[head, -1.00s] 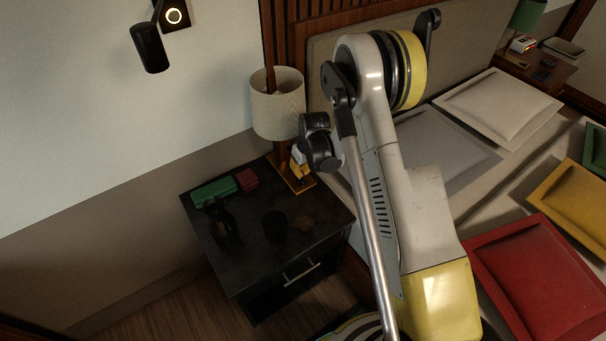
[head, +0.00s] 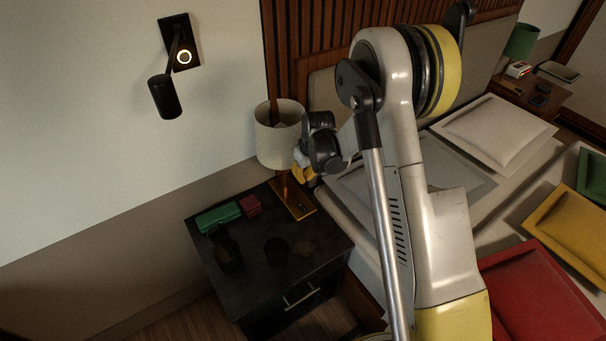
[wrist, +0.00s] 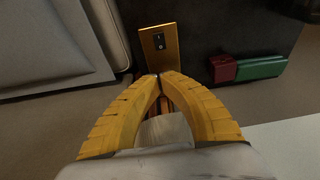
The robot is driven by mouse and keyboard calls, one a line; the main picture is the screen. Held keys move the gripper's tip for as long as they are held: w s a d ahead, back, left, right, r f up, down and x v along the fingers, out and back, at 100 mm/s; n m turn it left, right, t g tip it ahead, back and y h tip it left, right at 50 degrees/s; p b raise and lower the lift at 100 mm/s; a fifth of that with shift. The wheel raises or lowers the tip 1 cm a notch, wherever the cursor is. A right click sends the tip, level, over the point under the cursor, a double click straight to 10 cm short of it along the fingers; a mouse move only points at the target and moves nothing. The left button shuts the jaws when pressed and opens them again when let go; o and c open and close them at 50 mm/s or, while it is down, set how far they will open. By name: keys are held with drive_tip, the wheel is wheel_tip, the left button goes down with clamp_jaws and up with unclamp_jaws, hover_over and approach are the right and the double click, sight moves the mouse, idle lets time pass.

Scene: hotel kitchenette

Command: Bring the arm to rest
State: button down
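My arm reaches up through the middle of the head view and bends over at the top. My gripper (head: 303,173) hangs at its end, just right of the table lamp's pale shade (head: 279,135), partly hidden by dark wrist parts. In the wrist view, the yellow fingers of my gripper (wrist: 158,76) curve inward and their tips meet. No held object shows. A pale surface and brown strips show through the gap between the fingers, behind them.
The black nightstand (head: 300,262) stands below, with a green box (head: 218,217), a dark red box (head: 251,205), a dark jug (head: 227,252) and the lamp's gold base (head: 292,198). The bed with a red cushion (head: 545,290) is on the right. A wall lamp (head: 165,96) is upper left.

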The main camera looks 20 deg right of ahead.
drive_tip(key=s+r+m+t, duration=0.1)
drive_tip(key=s+r, duration=0.5)
drive_tip(key=r, duration=0.5)
drive_tip(key=s+r+m+t, duration=0.1)
drive_tip(key=s+r, duration=0.5)
drive_tip(key=r, duration=0.5)
drive_tip(key=s+r+m+t, duration=0.1)
drive_tip(key=s+r, duration=0.3)
drive_tip(key=s, duration=1.3)
drive_tip(key=shift+s+m+t+h, duration=0.3)
drive_tip(key=shift+t+h, duration=0.1)
drive_tip(key=shift+t, duration=0.4)
